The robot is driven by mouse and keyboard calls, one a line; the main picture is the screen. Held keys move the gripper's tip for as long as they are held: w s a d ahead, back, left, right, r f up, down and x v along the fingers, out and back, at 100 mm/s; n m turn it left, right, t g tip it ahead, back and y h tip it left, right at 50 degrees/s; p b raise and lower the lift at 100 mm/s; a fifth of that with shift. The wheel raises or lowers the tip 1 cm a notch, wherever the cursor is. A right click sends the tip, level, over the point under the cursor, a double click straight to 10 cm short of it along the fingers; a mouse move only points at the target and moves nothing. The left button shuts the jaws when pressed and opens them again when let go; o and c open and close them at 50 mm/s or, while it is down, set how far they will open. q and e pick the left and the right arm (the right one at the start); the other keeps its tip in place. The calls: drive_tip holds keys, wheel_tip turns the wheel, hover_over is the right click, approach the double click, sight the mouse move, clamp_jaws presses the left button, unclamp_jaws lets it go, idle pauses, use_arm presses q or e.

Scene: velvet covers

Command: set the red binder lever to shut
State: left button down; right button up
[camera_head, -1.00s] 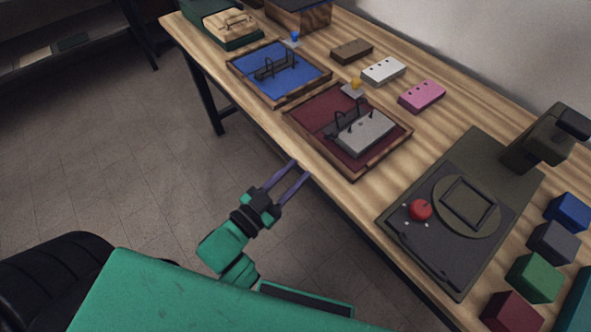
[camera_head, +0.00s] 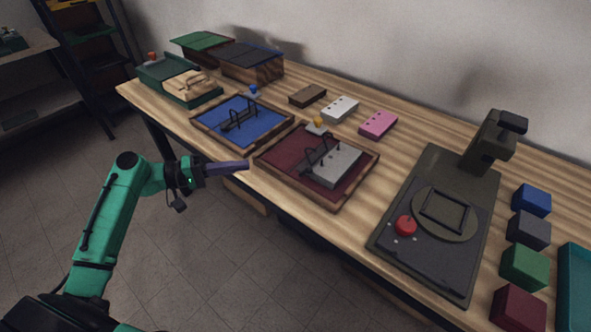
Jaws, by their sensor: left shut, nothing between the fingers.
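The red binder (camera_head: 283,149) lies open on the wooden table, a dark red panel in a brown frame. Its black rings (camera_head: 318,152) stand near the middle, and a grey punched block (camera_head: 335,165) lies on its right half at the rings. A small lever with a yellow knob (camera_head: 318,122) sits at the binder's back edge; its exact setting is too small to tell. My left gripper (camera_head: 246,165) is shut and empty, by the table's front edge, to the left of the red binder and apart from the lever. My right gripper is out of view.
A blue binder (camera_head: 262,124) with a blue-knobbed lever (camera_head: 253,89) lies to the left. Brown (camera_head: 307,96), white (camera_head: 340,109) and pink (camera_head: 378,124) blocks lie behind. A dark machine with a red knob (camera_head: 405,226) stands right, beside several coloured cubes.

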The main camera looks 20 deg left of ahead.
use_arm(q)
drive_tip(key=x, duration=0.3)
drive_tip(key=p+x, duration=0.1)
drive_tip(key=x, duration=0.2)
drive_tip(key=p+x, duration=0.1)
drive_tip(key=x, duration=0.2)
drive_tip(key=shift+d+r, duration=0.15)
drive_tip(key=shift+r, duration=0.1)
drive_tip(key=d+p, duration=0.1)
drive_tip(key=d, duration=0.1)
drive_tip(key=d+p, duration=0.1)
drive_tip(key=d, duration=0.1)
drive_tip(key=shift+s+f, duration=0.15)
drive_tip(key=shift+f, duration=0.1)
drive_tip(key=shift+s+d+f, duration=0.1)
drive_tip(key=shift+d, duration=0.1)
drive_tip(key=shift+d+f, duration=0.1)
drive_tip(key=shift+f, duration=0.05)
